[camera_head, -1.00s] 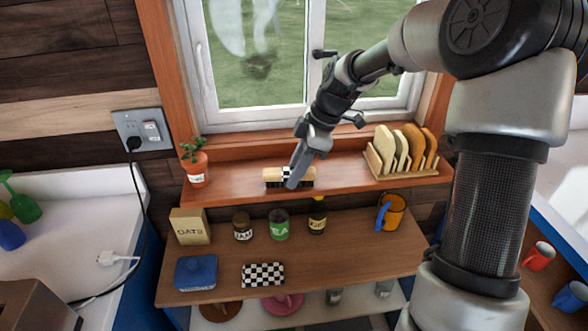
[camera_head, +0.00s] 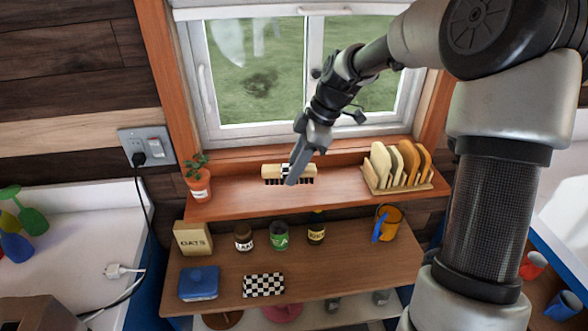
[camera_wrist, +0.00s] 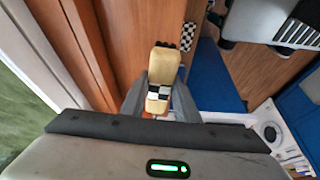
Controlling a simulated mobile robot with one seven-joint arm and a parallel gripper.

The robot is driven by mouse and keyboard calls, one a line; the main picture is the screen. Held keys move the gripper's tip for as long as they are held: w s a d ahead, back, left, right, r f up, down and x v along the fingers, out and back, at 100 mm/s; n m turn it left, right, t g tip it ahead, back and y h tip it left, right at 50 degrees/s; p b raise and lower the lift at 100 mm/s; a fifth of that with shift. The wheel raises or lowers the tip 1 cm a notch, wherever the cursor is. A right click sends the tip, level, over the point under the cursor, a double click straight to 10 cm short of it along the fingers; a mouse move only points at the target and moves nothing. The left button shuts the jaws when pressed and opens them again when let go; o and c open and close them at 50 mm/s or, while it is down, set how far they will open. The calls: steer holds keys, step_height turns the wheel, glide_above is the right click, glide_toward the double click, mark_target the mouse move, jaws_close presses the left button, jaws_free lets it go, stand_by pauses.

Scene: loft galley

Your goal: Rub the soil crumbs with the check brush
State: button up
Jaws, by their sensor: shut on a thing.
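The check brush (camera_head: 274,171) has a pale wooden back, a black-and-white check band and dark bristles facing down. My gripper (camera_head: 291,175) is shut on it near the middle. The brush is held level, a little above the orange-brown window ledge (camera_head: 235,198). In the wrist view the brush (camera_wrist: 163,67) lies between the two grey fingers of my gripper (camera_wrist: 158,100), which are at its check band. I cannot make out any soil crumbs in either view; the brush and fingers hide part of the ledge.
On the ledge, a potted plant (camera_head: 199,184) stands left and a rack of boards (camera_head: 398,183) right. The shelf below holds an oats box (camera_head: 193,239), jars (camera_head: 279,236), an orange pot (camera_head: 390,218), a blue dish (camera_head: 199,283) and a checkered block (camera_head: 263,285). The window (camera_head: 250,90) is behind.

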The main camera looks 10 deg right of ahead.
steer(key=shift+r+p, duration=1.15)
steer(key=shift+r, duration=0.35)
steer(key=shift+f, duration=0.1)
